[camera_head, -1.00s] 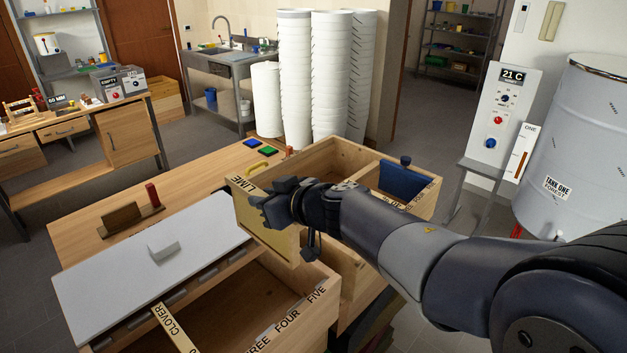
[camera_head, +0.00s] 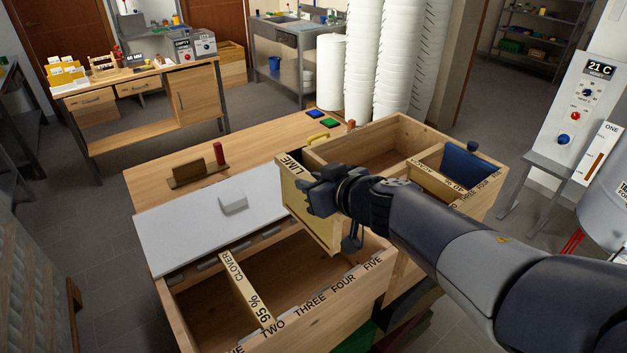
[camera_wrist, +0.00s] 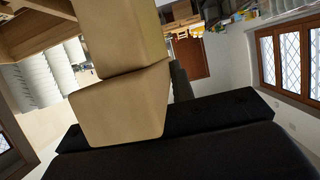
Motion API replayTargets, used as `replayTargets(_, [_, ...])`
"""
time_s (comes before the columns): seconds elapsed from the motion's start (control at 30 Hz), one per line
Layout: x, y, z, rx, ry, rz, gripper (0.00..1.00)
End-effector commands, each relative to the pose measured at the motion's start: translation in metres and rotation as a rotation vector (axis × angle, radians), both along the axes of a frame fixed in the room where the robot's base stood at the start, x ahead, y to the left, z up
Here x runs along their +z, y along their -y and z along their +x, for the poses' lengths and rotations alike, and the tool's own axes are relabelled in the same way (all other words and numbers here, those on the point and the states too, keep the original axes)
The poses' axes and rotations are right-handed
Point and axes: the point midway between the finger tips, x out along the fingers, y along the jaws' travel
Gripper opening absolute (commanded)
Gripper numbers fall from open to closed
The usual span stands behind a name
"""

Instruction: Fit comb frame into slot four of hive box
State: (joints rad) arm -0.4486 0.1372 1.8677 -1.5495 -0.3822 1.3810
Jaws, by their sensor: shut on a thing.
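My gripper (camera_head: 322,196) is shut on a pale comb frame (camera_head: 306,222) marked LIME. The frame hangs upright, above the far right part of the near hive box and beside the box behind. The hive box (camera_head: 190,310) is open, with slot words TWO, THREE, FOUR and FIVE (camera_head: 372,262) on its near rim. A CLOVER 95 % frame (camera_head: 246,291) sits in it, its near end by TWO. The space by FOUR looks empty. The held frame's lower edge partly hides the box's far side. In the wrist view, a tan block (camera_wrist: 120,100), apparently the held frame, fills the middle.
A second wooden box (camera_head: 398,128) stands behind, with a blue piece (camera_head: 468,164) in its right part.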

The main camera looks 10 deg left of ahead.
Motion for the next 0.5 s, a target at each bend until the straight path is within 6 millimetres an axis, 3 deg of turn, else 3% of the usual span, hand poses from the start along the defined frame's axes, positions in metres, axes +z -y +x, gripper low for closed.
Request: replayTargets(0.5, [-0.044, 0.000, 0.000, 0.000, 0.001, 0.002, 0.00])
